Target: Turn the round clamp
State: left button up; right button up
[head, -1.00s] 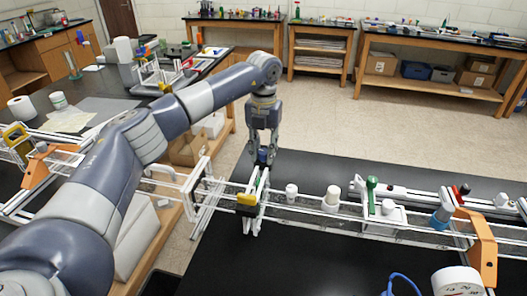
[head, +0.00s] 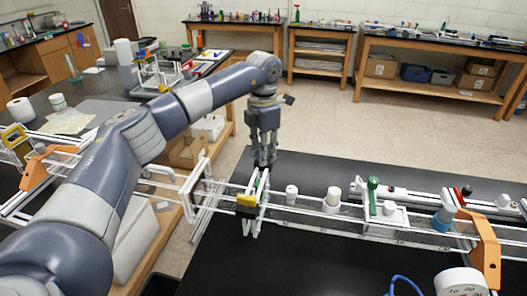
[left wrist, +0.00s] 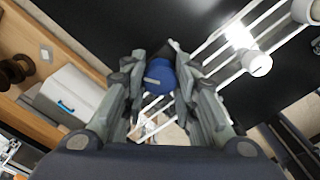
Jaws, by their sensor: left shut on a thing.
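The round clamp (left wrist: 160,74) shows as a blue, rounded knob between the fingers of my left gripper in the left wrist view. My left gripper (head: 264,160) points down at the left end of the white rail frame (head: 300,209) and is shut on the knob. In the left wrist view the fingers (left wrist: 161,82) lie on either side of it. In the head view the fingers hide the knob. My right gripper is not in view.
A yellow-black block (head: 246,201) sits on the frame just in front of the gripper. White cylinders (head: 332,196), a green-handled part (head: 373,193) and an orange bracket (head: 486,250) stand to the right. The black tabletop (head: 310,265) in front is mostly clear.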

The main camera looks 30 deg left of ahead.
pick_arm(q)
jog(key=shift+w+r, duration=0.1)
dwell(0.3)
jog(key=o, duration=1.1)
notch_tip(320, 180, up, 12)
jog(key=shift+f, duration=0.1)
